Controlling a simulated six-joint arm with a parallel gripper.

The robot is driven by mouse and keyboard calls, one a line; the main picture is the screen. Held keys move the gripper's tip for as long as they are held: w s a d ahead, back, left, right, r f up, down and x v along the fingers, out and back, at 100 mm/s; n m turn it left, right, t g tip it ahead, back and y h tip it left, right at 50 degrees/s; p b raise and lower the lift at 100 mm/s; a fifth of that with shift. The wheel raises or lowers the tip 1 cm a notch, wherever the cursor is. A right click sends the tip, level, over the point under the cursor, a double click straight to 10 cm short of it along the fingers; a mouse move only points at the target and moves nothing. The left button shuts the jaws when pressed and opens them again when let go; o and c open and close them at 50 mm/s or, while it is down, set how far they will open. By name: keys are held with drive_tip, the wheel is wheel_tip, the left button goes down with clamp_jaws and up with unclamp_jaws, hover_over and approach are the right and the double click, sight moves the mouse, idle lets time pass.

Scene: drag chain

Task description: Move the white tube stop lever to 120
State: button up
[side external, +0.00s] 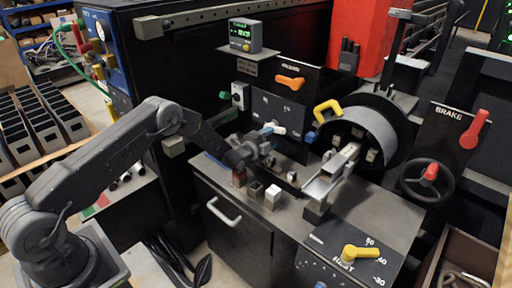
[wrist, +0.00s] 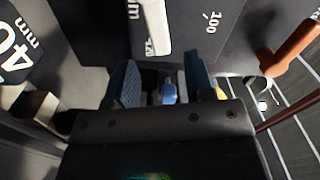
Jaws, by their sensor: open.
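The white tube stop lever (side external: 274,129) sits on the dark panel (side external: 262,104) behind my gripper. In the wrist view the white lever (wrist: 151,27) hangs down at the top centre, just beyond my fingertips and apart from them. A "100" mark shows to its right, and partly hidden lettering shows on its left. In the side view my gripper (side external: 268,151) is in front of the panel, just below the lever.
An orange lever (side external: 290,82) is above the white one and a yellow handle (side external: 328,110) is to the right. Small blocks, including a white one (side external: 272,195), stand on the bench below my gripper. A metal channel (side external: 330,178) and round drum (side external: 365,135) are to the right.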

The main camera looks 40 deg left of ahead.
sight(281, 128)
drive_tip(key=s, duration=0.7)
drive_tip(key=shift+s, duration=0.1)
drive_tip(key=shift+c, duration=0.4)
